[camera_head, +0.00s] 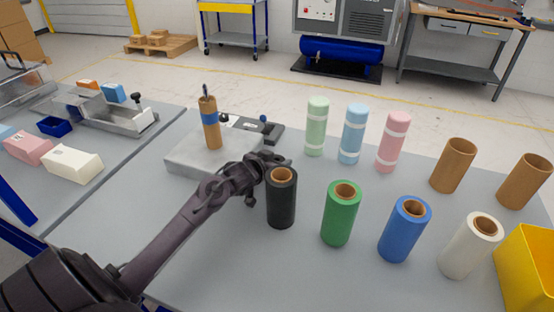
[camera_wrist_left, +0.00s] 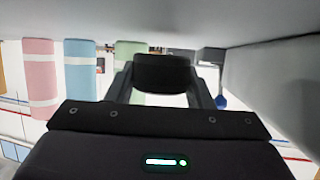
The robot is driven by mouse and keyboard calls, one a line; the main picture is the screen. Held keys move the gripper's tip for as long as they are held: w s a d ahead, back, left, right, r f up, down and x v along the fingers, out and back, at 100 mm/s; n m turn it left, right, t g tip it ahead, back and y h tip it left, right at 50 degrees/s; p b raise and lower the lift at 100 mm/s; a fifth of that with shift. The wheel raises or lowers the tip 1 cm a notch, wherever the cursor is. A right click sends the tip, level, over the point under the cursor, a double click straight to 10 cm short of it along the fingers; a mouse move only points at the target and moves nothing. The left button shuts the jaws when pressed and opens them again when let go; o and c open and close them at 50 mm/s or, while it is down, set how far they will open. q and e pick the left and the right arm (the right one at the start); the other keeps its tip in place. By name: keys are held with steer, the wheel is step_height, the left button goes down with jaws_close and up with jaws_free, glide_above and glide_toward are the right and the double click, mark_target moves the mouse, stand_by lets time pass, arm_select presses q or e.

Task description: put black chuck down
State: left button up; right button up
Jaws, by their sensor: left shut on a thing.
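The black chuck, a black roll (camera_head: 281,203) with a brown core, is upright over the grey table, left of the green roll (camera_head: 341,215). My left gripper (camera_head: 268,172) is at its upper left side, shut on it. In the left wrist view, a black rounded piece (camera_wrist_left: 162,75) sits between the two fingers (camera_wrist_left: 163,85). I cannot tell whether its base touches the table. My right gripper is not in view.
A blue roll (camera_head: 405,230) and white roll (camera_head: 470,247) stand to the right. Pale green (camera_head: 317,128), pale blue (camera_head: 353,134) and pink (camera_head: 392,143) cylinders stand behind. A grey block (camera_head: 190,158) is at left, a yellow bin (camera_head: 527,270) at right. Front table is clear.

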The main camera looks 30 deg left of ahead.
arm_select(q)
steer(key=o, duration=1)
steer(key=shift+s+d+f, duration=0.1)
steer(key=shift+f, duration=0.2)
steer(key=shift+r, duration=0.1)
steer(key=v, duration=0.8)
steer(key=r+v, duration=0.1)
steer(key=v, duration=0.3)
steer(key=shift+r, duration=0.2)
